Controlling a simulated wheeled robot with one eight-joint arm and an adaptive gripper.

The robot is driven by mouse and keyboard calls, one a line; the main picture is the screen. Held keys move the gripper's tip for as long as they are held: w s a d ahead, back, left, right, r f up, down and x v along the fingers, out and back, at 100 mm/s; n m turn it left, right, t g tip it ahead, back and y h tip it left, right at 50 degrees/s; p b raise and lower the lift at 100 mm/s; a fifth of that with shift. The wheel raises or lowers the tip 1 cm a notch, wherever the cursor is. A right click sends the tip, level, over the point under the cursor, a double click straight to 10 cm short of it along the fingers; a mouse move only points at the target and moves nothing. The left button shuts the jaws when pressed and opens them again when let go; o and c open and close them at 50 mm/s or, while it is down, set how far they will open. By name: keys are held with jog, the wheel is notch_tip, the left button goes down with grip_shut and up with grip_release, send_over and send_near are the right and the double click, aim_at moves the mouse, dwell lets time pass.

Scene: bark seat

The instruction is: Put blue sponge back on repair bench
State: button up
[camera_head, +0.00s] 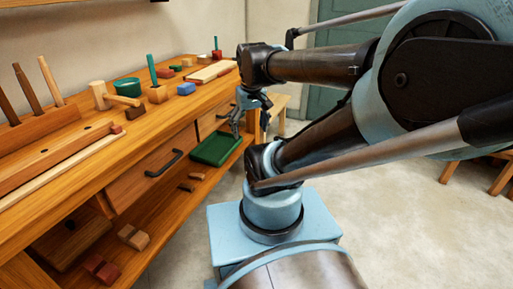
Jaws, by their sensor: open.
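A small blue block (186,89) that looks like the blue sponge lies on top of the wooden repair bench (75,165), near its front edge. My gripper (236,127) is open and points down, just off the bench's front edge and to the right of the blue block. Nothing shows between its fingers. My arm comes in from the right and hides part of the bench's far end.
A wooden mallet (115,97), a green bowl (127,87) and a block with a green-handled tool (156,92) stand left of the blue block. Open floor (400,210) lies to the right.

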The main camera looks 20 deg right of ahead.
jog(key=s+d+f+m, duration=0.1)
jog(key=s+f, duration=0.3)
jog(key=f, duration=0.2)
jog(key=shift+s+d+m, duration=0.15)
jog(key=shift+d+m, duration=0.15)
